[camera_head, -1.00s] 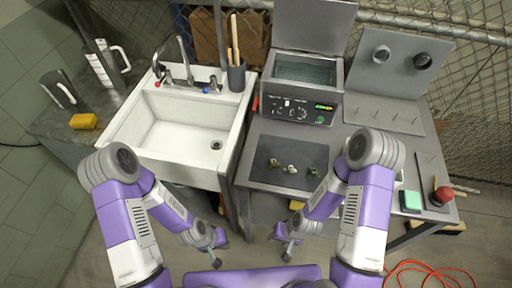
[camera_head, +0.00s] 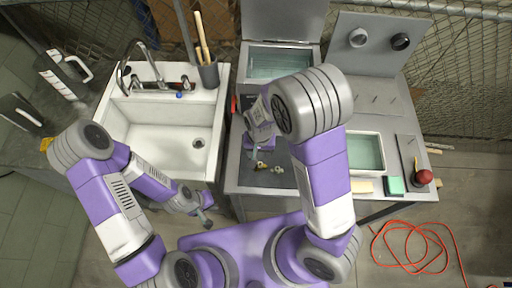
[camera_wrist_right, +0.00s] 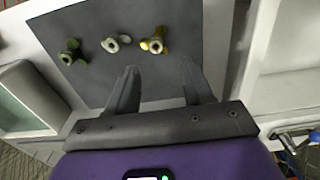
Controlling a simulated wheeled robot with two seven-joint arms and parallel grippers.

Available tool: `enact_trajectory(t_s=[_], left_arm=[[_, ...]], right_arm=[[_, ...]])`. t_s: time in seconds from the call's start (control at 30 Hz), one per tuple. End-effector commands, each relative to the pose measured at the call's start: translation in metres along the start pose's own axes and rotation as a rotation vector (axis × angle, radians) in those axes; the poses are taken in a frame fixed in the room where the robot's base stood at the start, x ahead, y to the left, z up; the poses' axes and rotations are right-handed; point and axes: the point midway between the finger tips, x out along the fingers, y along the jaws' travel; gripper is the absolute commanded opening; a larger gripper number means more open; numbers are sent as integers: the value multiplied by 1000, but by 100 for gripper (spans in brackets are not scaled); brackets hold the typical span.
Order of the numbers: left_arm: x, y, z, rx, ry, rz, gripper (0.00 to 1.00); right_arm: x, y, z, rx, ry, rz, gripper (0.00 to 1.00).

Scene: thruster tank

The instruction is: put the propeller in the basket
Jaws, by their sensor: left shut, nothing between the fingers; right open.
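Three small propeller-like parts lie on the dark mat (camera_wrist_right: 90,75): a green one (camera_wrist_right: 72,52), a pale metallic one (camera_wrist_right: 116,43) and a yellow one (camera_wrist_right: 155,44). In the head view two of them (camera_head: 262,167) (camera_head: 277,170) show beside my right arm. My right gripper (camera_wrist_right: 160,88) is open and empty, just short of the parts, nearest the yellow one. My left gripper (camera_head: 205,219) is shut and empty, low in front of the sink. The open-lidded tank (camera_head: 280,62) stands behind the mat; I cannot tell a basket inside it.
The white sink (camera_head: 150,150) is on the left, with a cup of sticks (camera_head: 208,74) behind it. A shallow basin (camera_head: 365,152), a green block (camera_head: 395,186) and a red knob (camera_head: 424,177) are on the right. An orange cable (camera_head: 410,262) lies on the floor.

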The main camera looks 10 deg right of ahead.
Motion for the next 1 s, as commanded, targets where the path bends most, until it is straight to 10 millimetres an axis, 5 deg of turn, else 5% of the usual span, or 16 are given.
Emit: enact_trajectory(t_s=[0.6,0.9,1.0], left_arm=[[8,-3,0,-1,-2,0,0],[8,-3,0,-1,-2,0,0],[8,-3,0,-1,-2,0,0]], right_arm=[[66,6,6,5,1,5,52],[70,5,5,4,2,3,52],[70,5,5,4,2,3,36]])
